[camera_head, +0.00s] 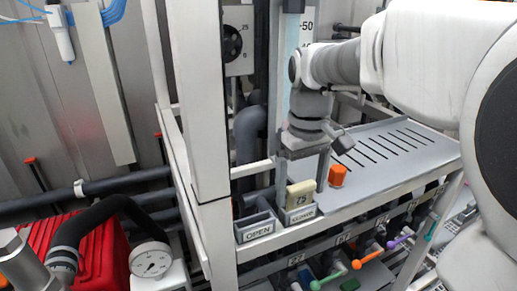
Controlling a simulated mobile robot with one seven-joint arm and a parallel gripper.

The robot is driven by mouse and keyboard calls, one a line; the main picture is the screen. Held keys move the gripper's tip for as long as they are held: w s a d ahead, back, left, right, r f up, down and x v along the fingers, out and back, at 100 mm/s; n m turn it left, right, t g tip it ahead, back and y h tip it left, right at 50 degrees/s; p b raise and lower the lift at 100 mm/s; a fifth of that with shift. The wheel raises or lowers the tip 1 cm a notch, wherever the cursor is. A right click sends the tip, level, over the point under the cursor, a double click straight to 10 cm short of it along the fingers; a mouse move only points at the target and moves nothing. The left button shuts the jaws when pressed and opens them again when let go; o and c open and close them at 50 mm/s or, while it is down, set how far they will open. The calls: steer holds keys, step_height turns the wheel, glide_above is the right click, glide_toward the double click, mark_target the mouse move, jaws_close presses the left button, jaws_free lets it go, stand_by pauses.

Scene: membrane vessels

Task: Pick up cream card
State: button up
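The cream card (300,194), marked with dark characters that look like 75, stands upright in a small grey holder (301,214) at the left end of the grey shelf. The holder's front label is too small to read surely. My gripper (301,184) points down over the card. One finger is at the card's left and the other at its right, and the card's top part lies between them. The fingers look apart, and I cannot tell whether they touch the card.
A second grey holder (258,228) labelled OPEN stands to the left, with no card showing. An orange object (337,176) sits close to the right of the card. The slotted grey shelf (400,150) is clear farther right. A white upright post (201,100) stands to the left.

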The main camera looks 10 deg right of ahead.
steer(key=c, duration=1.1)
steer(key=shift+o, duration=0.2)
steer(key=shift+r, duration=0.1)
steer(key=shift+r, duration=0.55)
steer(key=r, duration=0.2)
steer(key=w+r, duration=0.1)
steer(key=shift+d+r, duration=0.25)
steer(key=shift+d, duration=0.05)
steer(key=w+d+r+p, duration=0.2)
steer(key=w+d+r, duration=0.4)
steer(key=w, duration=0.2)
steer(key=shift+w+d, duration=0.15)
steer(key=shift+w, duration=0.05)
